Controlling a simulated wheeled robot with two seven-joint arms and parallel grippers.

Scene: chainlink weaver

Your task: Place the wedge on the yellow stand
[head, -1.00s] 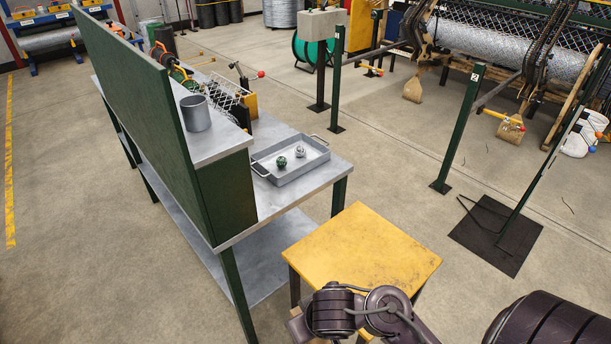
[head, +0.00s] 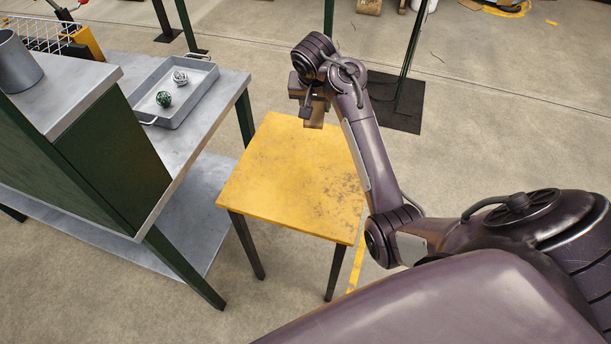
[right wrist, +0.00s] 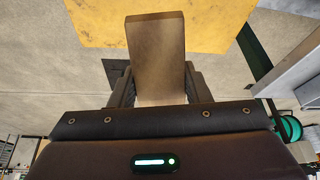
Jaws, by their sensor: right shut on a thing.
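The yellow stand (head: 290,175) is a square-topped table with dark legs, in the middle of the head view. Its top is bare and scuffed. My right gripper (head: 312,112) is over the stand's far right part in the head view. It is shut on the wedge (right wrist: 157,55), a brown block that fills the middle of the right wrist view between the fingers (right wrist: 160,88). In the head view only a small part of the wedge (head: 314,122) shows below the gripper. The yellow top also shows in the right wrist view (right wrist: 95,20). I cannot tell how far the wedge is above it. My left gripper is not in view.
A green and grey workbench (head: 110,145) stands close to the left of the stand. A grey tray (head: 195,98) with two small balls lies on it. A grey cup (head: 17,62) stands on the raised shelf. Green posts rise behind the stand.

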